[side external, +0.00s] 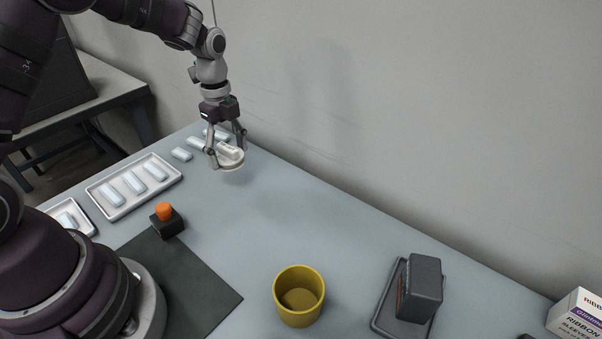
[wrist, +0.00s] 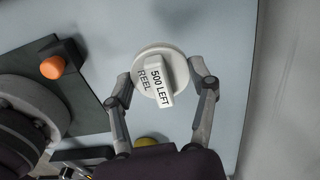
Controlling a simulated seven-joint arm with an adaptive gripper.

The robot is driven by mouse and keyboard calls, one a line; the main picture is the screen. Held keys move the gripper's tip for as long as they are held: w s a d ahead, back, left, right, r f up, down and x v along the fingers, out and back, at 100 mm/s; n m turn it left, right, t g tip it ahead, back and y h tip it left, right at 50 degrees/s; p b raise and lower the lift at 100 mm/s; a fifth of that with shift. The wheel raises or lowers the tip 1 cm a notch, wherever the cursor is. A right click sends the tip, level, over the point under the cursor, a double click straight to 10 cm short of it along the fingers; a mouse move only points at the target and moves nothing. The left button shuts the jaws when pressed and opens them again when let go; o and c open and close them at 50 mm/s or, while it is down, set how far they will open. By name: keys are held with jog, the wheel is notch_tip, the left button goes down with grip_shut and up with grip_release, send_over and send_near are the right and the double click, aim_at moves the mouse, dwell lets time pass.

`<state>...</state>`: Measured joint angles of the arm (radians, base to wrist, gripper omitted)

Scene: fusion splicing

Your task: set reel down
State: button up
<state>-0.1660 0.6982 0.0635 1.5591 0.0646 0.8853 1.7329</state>
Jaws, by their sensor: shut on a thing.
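The reel (side external: 232,161) is a round white disc with a raised bar across its top. In the wrist view the reel (wrist: 148,58) shows the printed words "REEL" and "500 LEFT". My gripper (side external: 229,152) is shut on the reel, with one finger on each side of it. In the wrist view my gripper (wrist: 160,82) has its fingertips against the reel's edges. The reel is at the far end of the table, near the wall. I cannot tell whether its underside touches the table (side external: 262,215).
Several pale blocks (side external: 181,154) lie beside the reel. A white tray (side external: 167,184) holds more blocks. An orange-topped black block (side external: 167,226) stands by a dark mat (side external: 190,290). A yellow cup (side external: 299,307), a grey device (side external: 419,289) and a box (side external: 577,317) stand nearer. The table's middle is clear.

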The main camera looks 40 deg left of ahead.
aim_at(236, 191)
notch_tip(236, 191, down, 7)
jog(key=shift+f, duration=0.1)
jog(key=o, duration=1.2)
jog(key=shift+f, duration=0.1)
jog(key=shift+c, duration=0.2)
